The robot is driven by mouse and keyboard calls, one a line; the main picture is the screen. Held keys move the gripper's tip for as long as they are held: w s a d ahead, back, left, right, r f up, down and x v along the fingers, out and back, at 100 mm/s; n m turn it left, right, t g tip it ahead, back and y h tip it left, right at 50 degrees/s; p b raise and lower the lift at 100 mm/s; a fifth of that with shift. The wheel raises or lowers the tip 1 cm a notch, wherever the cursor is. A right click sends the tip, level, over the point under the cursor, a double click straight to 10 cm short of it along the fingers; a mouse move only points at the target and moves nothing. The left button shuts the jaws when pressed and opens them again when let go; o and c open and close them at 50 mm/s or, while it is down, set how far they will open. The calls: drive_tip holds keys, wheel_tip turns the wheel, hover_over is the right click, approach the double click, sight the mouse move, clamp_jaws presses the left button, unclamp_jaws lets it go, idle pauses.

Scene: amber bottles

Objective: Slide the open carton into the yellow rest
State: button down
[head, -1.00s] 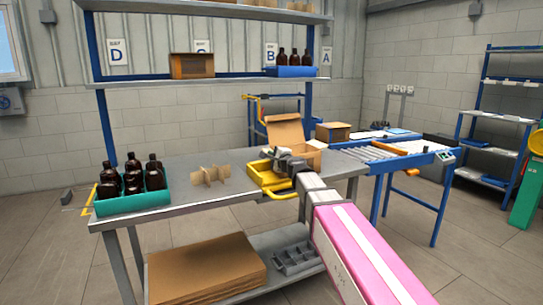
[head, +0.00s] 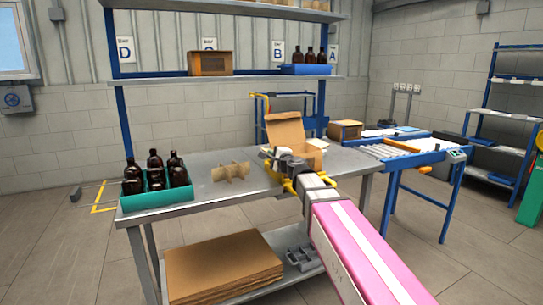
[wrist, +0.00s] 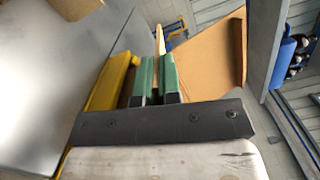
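The open carton (head: 288,132) is brown cardboard with a raised flap, near the right end of the grey table. The yellow rest (head: 289,186) shows only in small parts around my gripper; my arm hides most of it. In the wrist view the yellow rest (wrist: 108,82) is a yellow bar left of the fingers, and the carton's flap (wrist: 215,62) spreads to the right. My gripper (wrist: 156,78) has its two green fingers close together on a thin tan carton wall. I cannot tell how far the carton sits in the rest.
A teal crate (head: 157,201) of amber bottles stands at the table's left end. A cardboard divider (head: 231,171) stands mid-table. A roller conveyor (head: 400,148) adjoins the right side. Flat cardboard (head: 222,268) lies on the lower shelf. Bare table lies between crate and divider.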

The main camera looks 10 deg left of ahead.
drive_tip(key=c, duration=1.2)
unclamp_jaws()
drive_tip(key=shift+c, duration=0.2)
drive_tip(key=shift+s, duration=0.15)
drive_tip(key=v, duration=1)
drive_tip(key=shift+s+d, duration=0.25)
